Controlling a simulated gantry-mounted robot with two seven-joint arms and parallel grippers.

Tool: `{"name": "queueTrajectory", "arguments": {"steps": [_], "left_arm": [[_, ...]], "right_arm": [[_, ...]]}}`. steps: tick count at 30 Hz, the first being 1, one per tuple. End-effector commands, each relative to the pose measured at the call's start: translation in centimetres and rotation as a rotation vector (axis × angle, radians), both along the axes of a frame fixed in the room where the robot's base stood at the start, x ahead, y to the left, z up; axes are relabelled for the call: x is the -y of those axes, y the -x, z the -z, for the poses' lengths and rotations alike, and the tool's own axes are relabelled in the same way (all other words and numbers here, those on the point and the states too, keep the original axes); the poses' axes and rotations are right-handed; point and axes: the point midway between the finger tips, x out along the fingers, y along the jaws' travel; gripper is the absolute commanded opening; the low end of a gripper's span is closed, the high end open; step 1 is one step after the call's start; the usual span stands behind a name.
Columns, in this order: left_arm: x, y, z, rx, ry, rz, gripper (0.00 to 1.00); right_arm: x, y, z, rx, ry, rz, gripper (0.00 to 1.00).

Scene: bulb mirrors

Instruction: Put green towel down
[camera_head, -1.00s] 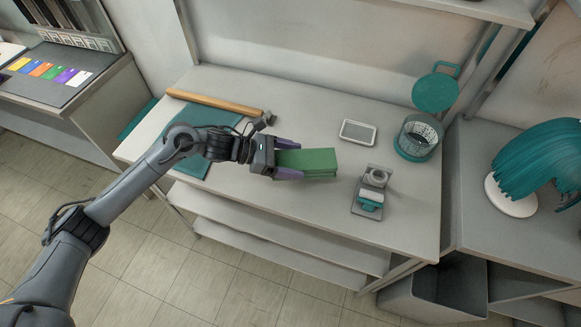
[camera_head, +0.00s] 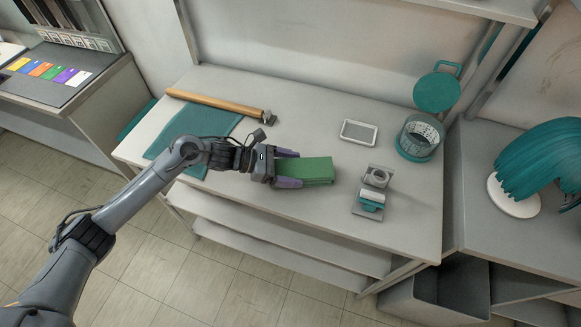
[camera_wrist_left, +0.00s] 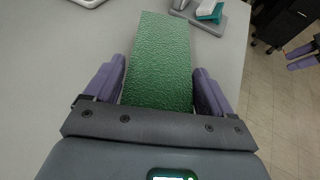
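The green towel (camera_head: 318,170) is a folded, flat block in the middle of the grey table. It appears to rest on the tabletop. My left gripper (camera_head: 294,168) is around its left end, one purple finger on each side. In the left wrist view the towel (camera_wrist_left: 160,60) runs forward between the two fingers (camera_wrist_left: 160,80). Narrow gaps show beside it near the fingertips, so the gripper looks slightly open.
A grey device with a teal block (camera_head: 371,199) stands right of the towel. A teal cloth (camera_head: 196,124) and a wooden roll (camera_head: 212,103) lie left. The table's front edge is close.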

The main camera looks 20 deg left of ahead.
Motion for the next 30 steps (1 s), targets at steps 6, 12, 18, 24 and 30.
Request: {"name": "queueTrajectory", "arguments": {"steps": [6,12,18,24,30], "left_arm": [[0.0,0.0,0.0,0.0,0.0,0.0,1.0],[0.0,0.0,-0.2,0.0,0.0,0.0,1.0],[-1.4,0.6,-0.8,-0.001,-0.004,-0.003,1.0],[-4.4,2.2,-2.2,-0.001,-0.005,-0.002,1.0],[-7.3,3.8,-3.5,-0.002,-0.004,-0.001,1.0]], "right_arm": [[0.1,0.0,0.0,0.0,0.005,-0.004,0.43],[0.2,0.0,-0.2,-0.001,0.01,-0.006,0.43],[0.2,0.0,-0.6,0.001,0.009,-0.006,0.43],[0.2,0.0,-0.8,0.002,0.008,-0.005,0.43],[0.0,0.0,-0.9,0.001,0.003,-0.002,0.43]]}}
